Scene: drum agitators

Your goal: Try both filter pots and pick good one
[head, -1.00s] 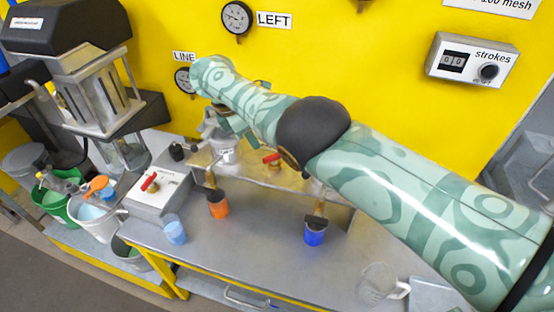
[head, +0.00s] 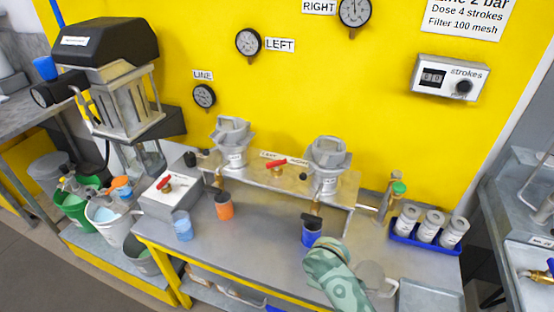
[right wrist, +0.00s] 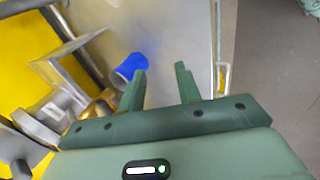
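The left filter pot (head: 234,150), with a grey top, stands on the metal stand with an orange cup (head: 224,207) below it. The right filter pot (head: 328,165) stands at the stand's other end, above a blue cup (head: 312,235). A red lever (head: 276,164) lies between them. My right arm's patterned end (head: 333,272) is just in front of the blue cup in the head view; its fingers are not clear there. In the right wrist view my right gripper (right wrist: 160,77) is open and empty, the blue cup (right wrist: 130,66) beyond its left finger. My left gripper is not in view.
Gauges marked LEFT (head: 248,42), RIGHT (head: 355,11) and LINE (head: 204,96) hang on the yellow wall beside a strokes counter (head: 450,77). A pale blue cup (head: 182,226), a clear mug (head: 374,280) and a blue tray (head: 424,243) of white canisters stand on the bench.

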